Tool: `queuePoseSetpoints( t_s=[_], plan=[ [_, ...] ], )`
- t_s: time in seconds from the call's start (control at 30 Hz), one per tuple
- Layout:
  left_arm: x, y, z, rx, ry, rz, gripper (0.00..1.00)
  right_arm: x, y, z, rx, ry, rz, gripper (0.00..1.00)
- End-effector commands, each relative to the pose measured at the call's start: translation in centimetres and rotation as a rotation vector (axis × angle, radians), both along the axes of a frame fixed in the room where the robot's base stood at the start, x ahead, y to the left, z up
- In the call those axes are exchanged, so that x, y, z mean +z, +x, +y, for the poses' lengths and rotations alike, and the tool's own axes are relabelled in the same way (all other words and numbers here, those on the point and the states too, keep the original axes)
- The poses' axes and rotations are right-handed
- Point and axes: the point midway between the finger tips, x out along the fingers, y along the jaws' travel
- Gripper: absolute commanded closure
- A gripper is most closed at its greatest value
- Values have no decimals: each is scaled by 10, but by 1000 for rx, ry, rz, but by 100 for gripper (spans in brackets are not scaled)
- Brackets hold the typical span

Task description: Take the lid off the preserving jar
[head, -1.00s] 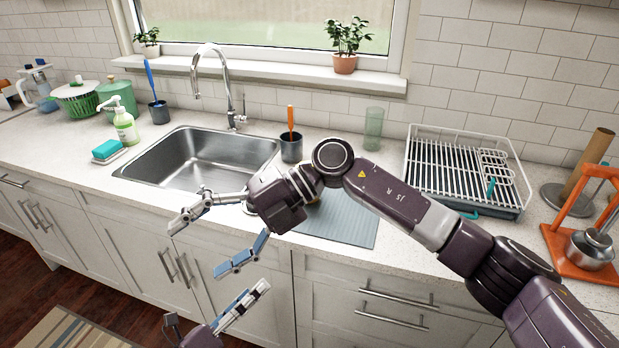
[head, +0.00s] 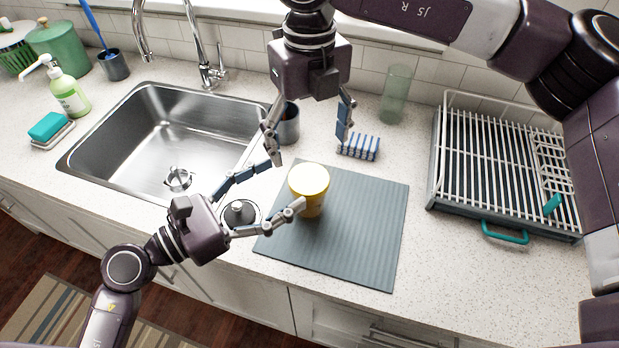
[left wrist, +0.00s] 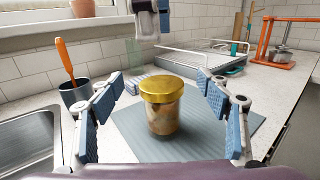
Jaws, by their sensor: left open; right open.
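The preserving jar (head: 312,204) stands upright on a grey ribbed mat (head: 365,235). Its yellow-gold lid (head: 309,179) is on it. In the left wrist view the jar (left wrist: 163,118) is glass with brownish contents, under the gold lid (left wrist: 161,88). My right gripper (head: 312,134) is open and empty above and behind the jar, fingers pointing down.
The sink (head: 170,145) is left of the mat. A dish rack (head: 505,165) is at the right. The mat's right part is clear.

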Motion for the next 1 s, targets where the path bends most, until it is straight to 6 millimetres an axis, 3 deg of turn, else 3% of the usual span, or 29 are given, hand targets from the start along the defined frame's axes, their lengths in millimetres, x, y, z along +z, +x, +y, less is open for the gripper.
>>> queuePoseSetpoints(
  t_s=[0.43,0.7,1.0],
  plan=[
    [-77,0,0,3,-7,10,30,0,0,0,0,2,1,21],
    [-76,29,-40,2,-7,1,30,0,0,1,0,3,1,21],
    [-77,44,-60,2,-4,3,30,0,0,1,0,3,1,21]
  ],
)
